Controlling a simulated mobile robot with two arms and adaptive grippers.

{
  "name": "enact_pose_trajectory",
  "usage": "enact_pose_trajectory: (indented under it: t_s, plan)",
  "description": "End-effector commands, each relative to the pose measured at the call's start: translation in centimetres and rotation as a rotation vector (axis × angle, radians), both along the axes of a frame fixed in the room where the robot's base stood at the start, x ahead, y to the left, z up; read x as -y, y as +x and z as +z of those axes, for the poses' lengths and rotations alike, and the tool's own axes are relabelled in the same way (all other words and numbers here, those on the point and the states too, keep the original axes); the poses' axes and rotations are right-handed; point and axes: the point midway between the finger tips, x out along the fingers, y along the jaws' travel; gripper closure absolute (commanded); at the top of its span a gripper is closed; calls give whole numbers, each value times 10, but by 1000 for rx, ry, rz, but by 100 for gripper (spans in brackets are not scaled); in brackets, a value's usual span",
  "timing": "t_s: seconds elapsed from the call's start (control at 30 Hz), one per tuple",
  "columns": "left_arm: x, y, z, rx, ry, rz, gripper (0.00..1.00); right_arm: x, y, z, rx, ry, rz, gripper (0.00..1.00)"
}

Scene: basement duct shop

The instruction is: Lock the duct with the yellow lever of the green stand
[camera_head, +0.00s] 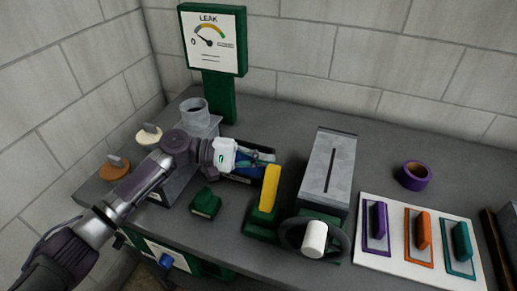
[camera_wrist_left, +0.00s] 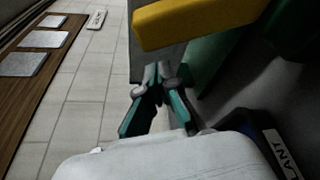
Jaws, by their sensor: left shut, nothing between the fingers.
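The yellow lever (camera_head: 269,188) stands up, slightly tilted, from the green stand (camera_head: 260,228) in the middle of the bench. In the left wrist view the yellow lever (camera_wrist_left: 200,20) crosses the top, just beyond my fingertips. My left gripper (camera_head: 268,157) is shut and empty, behind and left of the lever's upper end; the left wrist view shows its teal-padded fingers (camera_wrist_left: 157,85) together. I cannot tell whether they touch the lever. A grey metal box with a long slot, seemingly the duct (camera_head: 326,180), lies right of the lever. My right gripper is out of view.
A dark wheel with a white knob (camera_head: 314,240) is at the duct's near end. A green block (camera_head: 205,203) sits left of the stand. A labelled sealant container (camera_wrist_left: 258,135) lies beneath my gripper.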

Motion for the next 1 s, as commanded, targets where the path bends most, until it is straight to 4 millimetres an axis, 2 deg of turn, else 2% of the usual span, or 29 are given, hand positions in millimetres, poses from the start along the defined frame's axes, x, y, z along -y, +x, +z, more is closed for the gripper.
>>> enact_pose_trajectory:
  t_s: [0.03,0.2,0.63,0.87,1.0]
  plan:
    - [-2,-5,4,-1,1,0,100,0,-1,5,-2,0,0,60]
    - [-3,-11,5,-2,0,-1,100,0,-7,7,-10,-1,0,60]
    - [-4,-12,4,8,-4,0,100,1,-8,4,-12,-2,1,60]
    - [-6,-20,7,83,-30,-1,100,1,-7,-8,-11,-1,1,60]
    - [-9,-29,9,174,-60,-2,100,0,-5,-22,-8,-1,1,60]
